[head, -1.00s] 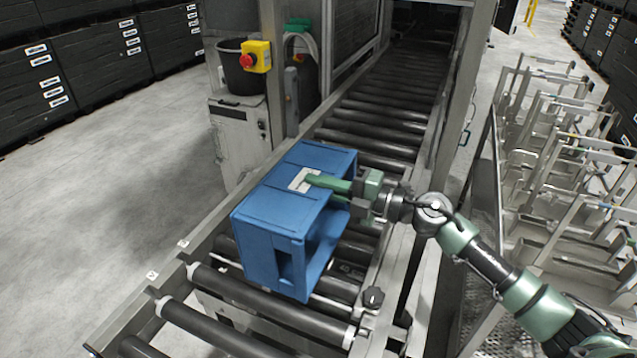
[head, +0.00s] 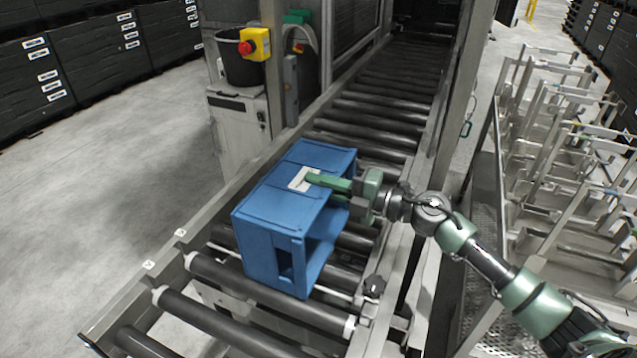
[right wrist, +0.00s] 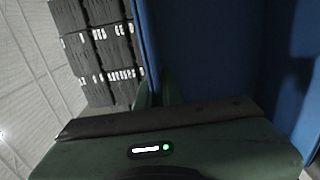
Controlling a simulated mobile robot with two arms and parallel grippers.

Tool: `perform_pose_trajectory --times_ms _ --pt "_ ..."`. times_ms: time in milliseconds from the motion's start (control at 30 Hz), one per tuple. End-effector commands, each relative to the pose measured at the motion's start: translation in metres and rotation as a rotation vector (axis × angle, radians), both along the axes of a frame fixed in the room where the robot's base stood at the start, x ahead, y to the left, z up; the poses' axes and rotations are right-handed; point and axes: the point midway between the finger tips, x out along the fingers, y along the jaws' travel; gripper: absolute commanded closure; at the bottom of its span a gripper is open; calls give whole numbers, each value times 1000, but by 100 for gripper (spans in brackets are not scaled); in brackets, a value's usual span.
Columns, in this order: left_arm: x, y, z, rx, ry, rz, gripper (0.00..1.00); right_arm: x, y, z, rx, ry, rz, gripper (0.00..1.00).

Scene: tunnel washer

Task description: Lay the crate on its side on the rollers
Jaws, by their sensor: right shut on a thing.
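The blue crate (head: 268,247) rests on its side on the rollers in the head view, its open side facing right. A white label (head: 303,179) is on its upper face. My right gripper (head: 325,182) reaches in from the right and is shut on the crate's upper wall, one finger over the top face by the label. The lower finger is mostly hidden by the crate. In the right wrist view the crate's blue wall (right wrist: 205,50) fills the middle, close to the gripper (right wrist: 158,92). My left gripper is not in view.
The roller conveyor (head: 390,105) runs back into the washer opening between metal side rails. A yellow box with a red emergency button (head: 255,44) stands left of it. A metal rack (head: 570,170) is on the right. Black crates (head: 95,55) are stacked at the left.

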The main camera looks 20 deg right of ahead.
Motion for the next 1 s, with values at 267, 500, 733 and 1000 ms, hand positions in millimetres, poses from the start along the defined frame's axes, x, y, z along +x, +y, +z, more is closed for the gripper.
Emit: perform_pose_trajectory --times_ms 267,500,733,1000 --pt "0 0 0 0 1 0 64 0 0 1 1 -3 0 67" --pt "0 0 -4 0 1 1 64 -4 -5 -4 -3 3 -1 67" --pt "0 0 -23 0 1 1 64 -31 -31 -6 -4 2 -2 67" --pt "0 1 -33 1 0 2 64 -53 -53 -1 -1 -1 0 67"
